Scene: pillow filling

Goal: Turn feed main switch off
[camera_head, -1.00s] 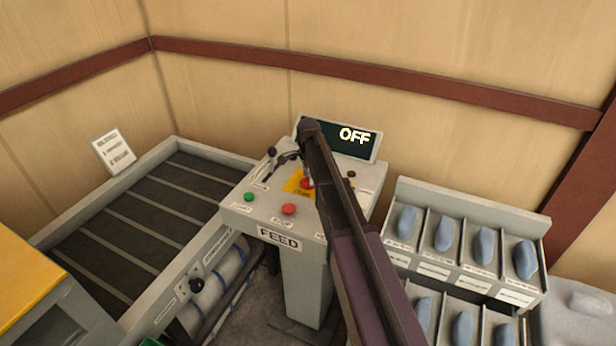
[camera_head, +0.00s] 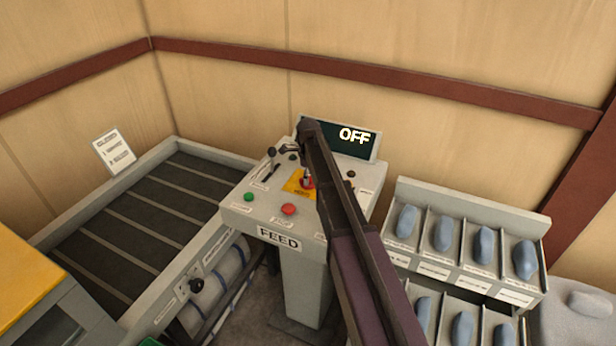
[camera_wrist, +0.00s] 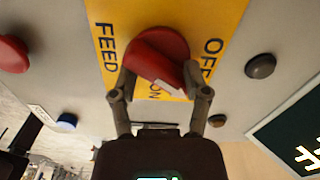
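The feed main switch is a red rotary knob (camera_wrist: 157,55) on a yellow plate (camera_wrist: 115,15) marked FEED, ON and OFF. In the wrist view, its white pointer lies near the ON mark, towards the OFF side. My gripper (camera_wrist: 160,80) has one finger on each side of the knob, with the tips at its edges; I cannot tell whether both press on it. In the head view, my gripper (camera_head: 306,168) is over the yellow plate and partly covers the red knob. The display (camera_head: 362,142) behind the panel reads OFF.
The panel has a green button (camera_head: 249,197), a red button (camera_head: 289,209) and black levers (camera_head: 270,153) close by. A conveyor (camera_head: 130,225) is on the left. A rack of blue pieces (camera_head: 470,205) stands on the right.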

